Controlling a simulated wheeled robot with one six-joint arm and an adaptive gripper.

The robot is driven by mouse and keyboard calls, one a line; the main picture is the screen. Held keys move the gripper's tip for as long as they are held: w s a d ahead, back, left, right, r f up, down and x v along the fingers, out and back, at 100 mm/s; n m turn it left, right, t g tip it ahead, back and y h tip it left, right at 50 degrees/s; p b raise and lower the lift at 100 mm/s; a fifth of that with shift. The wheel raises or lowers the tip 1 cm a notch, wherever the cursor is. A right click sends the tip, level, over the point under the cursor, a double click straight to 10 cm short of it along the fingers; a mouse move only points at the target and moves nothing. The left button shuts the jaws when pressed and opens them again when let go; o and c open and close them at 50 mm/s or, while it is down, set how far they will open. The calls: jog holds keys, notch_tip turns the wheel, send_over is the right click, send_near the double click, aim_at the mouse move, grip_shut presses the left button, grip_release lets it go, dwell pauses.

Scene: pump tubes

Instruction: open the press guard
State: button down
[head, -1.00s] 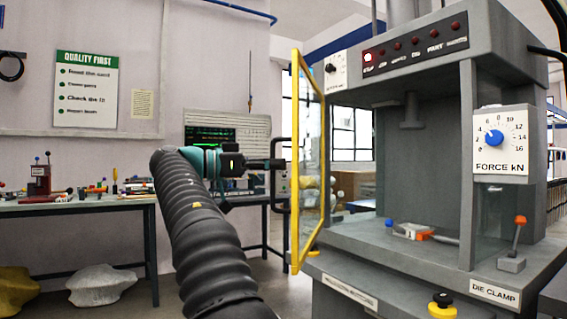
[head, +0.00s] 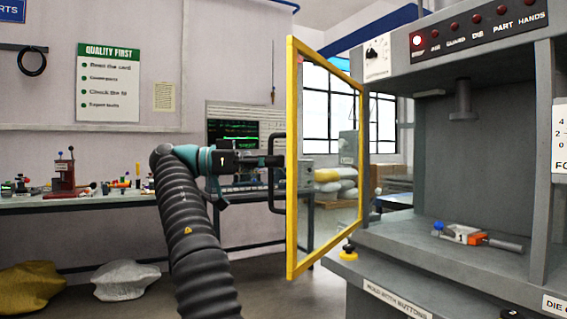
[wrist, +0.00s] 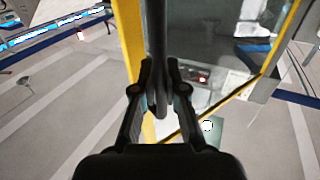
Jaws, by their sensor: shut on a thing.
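The press guard is a clear panel in a yellow frame (head: 292,160), hinged at the left side of the grey press. It stands swung out from the press front, and the work opening is uncovered. Its dark bar handle (head: 275,140) is on the outer, left edge. My gripper (head: 280,161) is shut on this handle, coming from the left. In the wrist view, the fingers (wrist: 160,78) close around the dark handle (wrist: 157,25), with the yellow frame (wrist: 129,30) just beside it. The exact finger contact is partly hidden.
The grey press (head: 490,170) stands at right, with a die part (head: 465,234) on its bed. A row of lamps (head: 475,20) runs above, the leftmost lit. A workbench (head: 90,203) and two sacks (head: 125,278) are at left. Floor beside the guard looks clear.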

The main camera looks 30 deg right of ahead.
jog(key=shift+w+a+f, duration=0.25)
jog(key=shift+w+f, duration=0.05)
jog(key=shift+f, duration=0.2)
jog(key=c, duration=1.2)
grip_release()
jog(key=shift+d+r, duration=0.1)
jog(key=shift+r, duration=0.05)
jog(key=shift+s, duration=0.1)
jog(key=shift+d+r, duration=0.1)
jog(key=shift+r, duration=0.05)
